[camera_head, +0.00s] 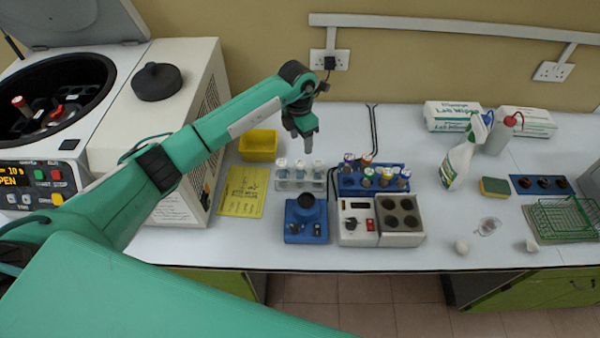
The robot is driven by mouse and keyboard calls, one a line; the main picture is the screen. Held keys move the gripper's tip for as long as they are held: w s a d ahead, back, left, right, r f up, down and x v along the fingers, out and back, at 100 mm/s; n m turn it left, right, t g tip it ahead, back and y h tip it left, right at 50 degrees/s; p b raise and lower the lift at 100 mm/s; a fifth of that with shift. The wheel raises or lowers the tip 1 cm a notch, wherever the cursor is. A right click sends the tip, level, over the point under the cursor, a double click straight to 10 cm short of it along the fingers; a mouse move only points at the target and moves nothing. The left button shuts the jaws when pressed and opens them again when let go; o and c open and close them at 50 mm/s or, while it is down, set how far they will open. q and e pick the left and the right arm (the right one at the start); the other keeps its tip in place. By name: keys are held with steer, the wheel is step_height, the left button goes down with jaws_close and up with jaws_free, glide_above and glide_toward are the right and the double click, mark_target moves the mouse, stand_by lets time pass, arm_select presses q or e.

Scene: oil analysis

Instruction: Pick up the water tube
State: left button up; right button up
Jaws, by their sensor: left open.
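A clear rack (299,185) holds several tubes with pale and blue caps in the middle of the bench. These tubes (300,168) stand upright; I cannot tell which one is the water tube. My left gripper (307,146) points down just above and behind the row. It is open and appears apart from the tubes, though its jaws look small and narrow here. A blue rack (372,189) to the right holds more tubes with coloured caps. My right gripper is out of view.
A blue vortex mixer (294,232) and a heating block (358,239) stand in front of the racks. A yellow bin (258,144) is behind left. An open centrifuge (105,118) fills the left. A spray bottle (456,166) and a green basket (566,219) are right.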

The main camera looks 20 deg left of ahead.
mark_target(299, 162)
arm_select(q)
steer(key=shift+y, duration=0.3)
steer(key=f+b, duration=0.1)
steer(key=f, duration=0.1)
steer(key=f+b, duration=0.2)
steer(key=f, duration=0.1)
steer(key=a+f+b, duration=0.1)
steer(key=f, duration=0.2)
steer(key=shift+w+f, duration=0.1)
steer(key=shift+f, duration=0.1)
steer(key=f+b, duration=0.1)
steer(key=f, duration=0.2)
steer(key=f+b, duration=0.1)
steer(key=f, duration=0.1)
steer(key=shift+d+f+b, duration=0.1)
steer(key=shift+d+b, duration=0.2)
steer(key=shift+d, duration=0.05)
steer(key=c, duration=1.1)
